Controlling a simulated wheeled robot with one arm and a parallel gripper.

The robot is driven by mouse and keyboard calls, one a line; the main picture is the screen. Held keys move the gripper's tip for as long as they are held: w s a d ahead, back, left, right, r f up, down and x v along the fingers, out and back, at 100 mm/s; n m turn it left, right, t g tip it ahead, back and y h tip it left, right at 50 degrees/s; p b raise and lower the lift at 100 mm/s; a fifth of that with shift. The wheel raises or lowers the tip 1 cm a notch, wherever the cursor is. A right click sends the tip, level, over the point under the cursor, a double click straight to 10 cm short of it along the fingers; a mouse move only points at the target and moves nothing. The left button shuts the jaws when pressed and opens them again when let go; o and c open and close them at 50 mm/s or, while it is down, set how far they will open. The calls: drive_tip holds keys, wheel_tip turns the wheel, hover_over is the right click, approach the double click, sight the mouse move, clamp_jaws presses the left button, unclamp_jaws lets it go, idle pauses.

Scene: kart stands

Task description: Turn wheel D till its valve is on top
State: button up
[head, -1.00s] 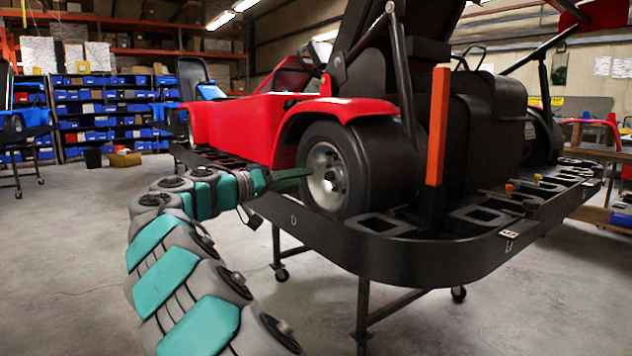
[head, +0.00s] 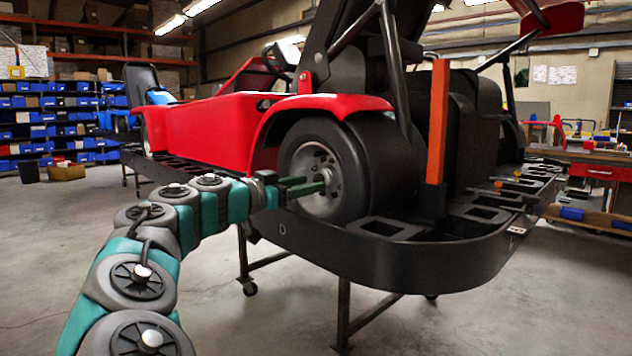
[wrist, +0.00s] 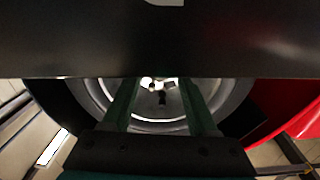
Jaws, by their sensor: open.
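Wheel D (head: 350,150) is a black tyre with a grey metal rim under the red rear fender, above the letter D on the stand. My gripper (head: 322,182) points at the rim from the left, its two green fingers apart with nothing between them. In the wrist view, the fingers (wrist: 158,88) reach towards the hub, and the rim (wrist: 232,98) shows around them. I cannot tell whether the fingertips touch the rim. Bright nuts and a small dark part show at the hub. I cannot make out the valve for certain.
The black stand (head: 400,262) carries the kart; its side seems to fill the top of the wrist view (wrist: 100,40), close to my fingers. An orange upright bar (head: 438,120) stands behind the wheel.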

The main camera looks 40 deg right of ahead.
sight(317, 181)
drive_tip(key=shift+w+d, duration=0.15)
drive_tip(key=shift+d, duration=1.75)
drive_tip(key=shift+c, duration=0.3)
clamp_jaws()
